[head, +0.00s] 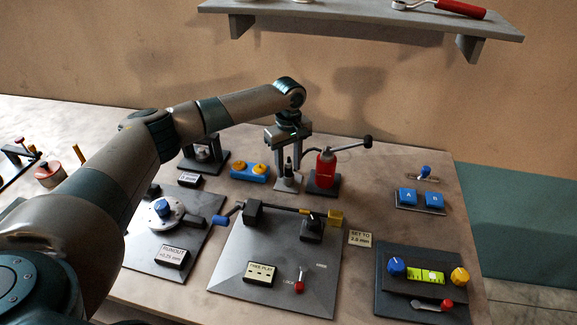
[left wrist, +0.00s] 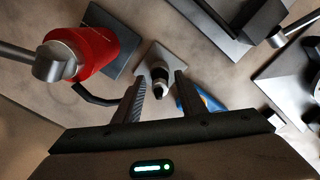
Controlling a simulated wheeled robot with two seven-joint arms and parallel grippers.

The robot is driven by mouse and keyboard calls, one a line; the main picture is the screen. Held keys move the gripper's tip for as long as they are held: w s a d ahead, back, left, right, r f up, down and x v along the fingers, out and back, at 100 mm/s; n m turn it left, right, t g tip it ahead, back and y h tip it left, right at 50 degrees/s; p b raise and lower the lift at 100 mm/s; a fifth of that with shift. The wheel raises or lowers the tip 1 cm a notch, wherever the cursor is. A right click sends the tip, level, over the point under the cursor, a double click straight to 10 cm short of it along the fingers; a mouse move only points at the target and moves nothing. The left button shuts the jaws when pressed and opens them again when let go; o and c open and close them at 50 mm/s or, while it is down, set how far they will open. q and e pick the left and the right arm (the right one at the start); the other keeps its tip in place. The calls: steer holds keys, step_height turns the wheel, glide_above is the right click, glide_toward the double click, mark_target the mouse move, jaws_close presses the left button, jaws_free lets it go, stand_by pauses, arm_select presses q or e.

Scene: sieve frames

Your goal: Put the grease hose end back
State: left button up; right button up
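The red grease pump (head: 325,170) with a grey lever stands on a dark base at the back of the bench. It also shows in the left wrist view (left wrist: 92,48). Left of it, a dark, upright nozzle-like piece, apparently the grease hose end (head: 288,166), stands on a small grey base (head: 287,183). In the left wrist view, this hose end (left wrist: 159,74) lies between and beyond the fingers. A black hose (left wrist: 92,97) curves from the pump and passes behind one finger. My left gripper (head: 289,146) is open, pointing down just above the hose end, with nothing visibly clasped. My right gripper is out of view.
A grey panel with a lever bar (head: 235,270) lies in front. A dial plate (head: 146,247) is at left, and a blue-button panel (head: 421,207) at right. A shelf (head: 350,22) hangs above.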

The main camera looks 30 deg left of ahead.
arm_select(q)
steer(key=shift+r+b, duration=0.4)
steer(key=shift+r, duration=0.15)
step_height(320, 180, up, 12)
steer(key=b, duration=0.3)
steer(key=shift+f+b, duration=0.15)
steer(key=shift+b, duration=0.2)
steer(key=shift+f, duration=0.1)
